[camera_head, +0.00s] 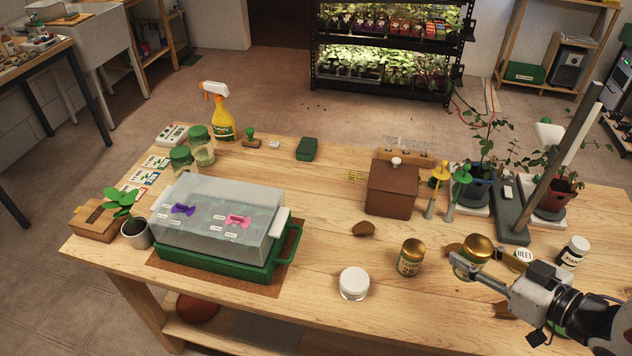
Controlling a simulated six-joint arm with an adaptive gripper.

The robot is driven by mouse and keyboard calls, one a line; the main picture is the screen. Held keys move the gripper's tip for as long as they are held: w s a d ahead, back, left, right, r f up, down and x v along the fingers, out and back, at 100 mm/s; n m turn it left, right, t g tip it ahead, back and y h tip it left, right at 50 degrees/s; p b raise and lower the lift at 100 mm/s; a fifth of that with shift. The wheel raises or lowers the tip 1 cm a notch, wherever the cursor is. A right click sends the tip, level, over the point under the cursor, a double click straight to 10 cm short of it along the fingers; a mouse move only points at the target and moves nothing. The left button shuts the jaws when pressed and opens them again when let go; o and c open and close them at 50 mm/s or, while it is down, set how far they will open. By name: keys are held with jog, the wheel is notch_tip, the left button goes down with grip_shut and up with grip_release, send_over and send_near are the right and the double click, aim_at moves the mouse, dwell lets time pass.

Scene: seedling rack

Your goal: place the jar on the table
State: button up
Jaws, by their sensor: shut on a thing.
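My gripper (468,268) reaches in from the lower right and is shut on a gold-lidded jar (477,247). The fingers and the viewing angle hide most of this jar's body, and I cannot tell whether its base touches the table. A second gold-lidded jar (411,258) with a label stands upright on the wooden table (320,268), to the left of my gripper. A low jar with a white lid (354,284) stands nearer the front edge.
A labelled "BEET" item (522,259) and a dark white-capped bottle (573,252) are close right of my gripper. A brown box (392,188) and potted plants stand behind. A green tray with a clear cover (218,220) fills the left. Bare wood lies between the two standing jars.

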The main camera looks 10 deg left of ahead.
jog(key=shift+r, duration=0.6)
jog(key=shift+w+a+f, duration=0.15)
jog(key=shift+w+a, duration=0.05)
jog(key=shift+w, duration=0.75)
jog(key=w+a+f, duration=0.1)
jog(key=w+a, duration=1.4)
jog(key=w, duration=0.5)
jog(key=w+a+r, duration=0.1)
jog(key=w+a, duration=0.1)
jog(key=a, duration=1.3)
jog(key=w+a, duration=0.2)
jog(key=a, duration=1.3)
jog(key=shift+f, duration=2.35)
